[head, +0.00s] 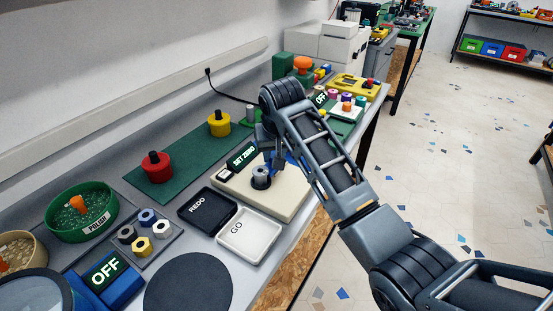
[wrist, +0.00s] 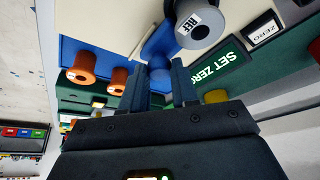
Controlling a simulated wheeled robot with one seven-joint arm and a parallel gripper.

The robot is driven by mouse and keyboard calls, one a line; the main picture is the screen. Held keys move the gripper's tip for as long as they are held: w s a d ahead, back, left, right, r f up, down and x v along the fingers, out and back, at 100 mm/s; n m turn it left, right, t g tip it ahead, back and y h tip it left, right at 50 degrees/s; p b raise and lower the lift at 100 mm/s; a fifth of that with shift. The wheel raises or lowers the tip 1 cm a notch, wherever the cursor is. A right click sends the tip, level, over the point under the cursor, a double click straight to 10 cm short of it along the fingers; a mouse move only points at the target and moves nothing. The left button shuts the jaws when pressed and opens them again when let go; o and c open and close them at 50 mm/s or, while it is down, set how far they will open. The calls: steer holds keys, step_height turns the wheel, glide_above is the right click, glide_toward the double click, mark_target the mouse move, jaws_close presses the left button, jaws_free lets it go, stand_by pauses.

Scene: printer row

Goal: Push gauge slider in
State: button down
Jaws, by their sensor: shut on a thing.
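The gauge has a cream base (head: 285,208) on the bench, with a SET ZERO display (head: 241,156) at its back left. A grey cylinder (head: 261,174) stands on it in a dark ring; in the wrist view it carries a REF label (wrist: 196,24). The blue slider (wrist: 160,74) lies beside this cylinder and runs between my fingertips. My gripper (wrist: 157,82) is shut on the blue slider, pointing down at the gauge. In the head view my wrist hides most of the slider. Whether the slider touches the cylinder cannot be told.
A black REDO tray (head: 207,210) and a white GO tray (head: 249,235) lie at the gauge's front left. A green mat (head: 190,160) with red (head: 155,167) and yellow (head: 219,124) weights lies behind. A yellow device (head: 353,87) stands farther along. The floor on the right is free.

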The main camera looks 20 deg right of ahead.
steer(key=shift+s+a, duration=0.1)
steer(key=shift+a, duration=0.1)
steer(key=c, duration=0.9)
jaws_free()
steer(key=shift+o, duration=0.2)
steer(key=shift+r, duration=0.1)
steer(key=v, duration=0.7)
steer(key=shift+r+b, duration=0.3)
steer(key=shift+b, duration=0.05)
steer(key=shift+s, duration=0.15)
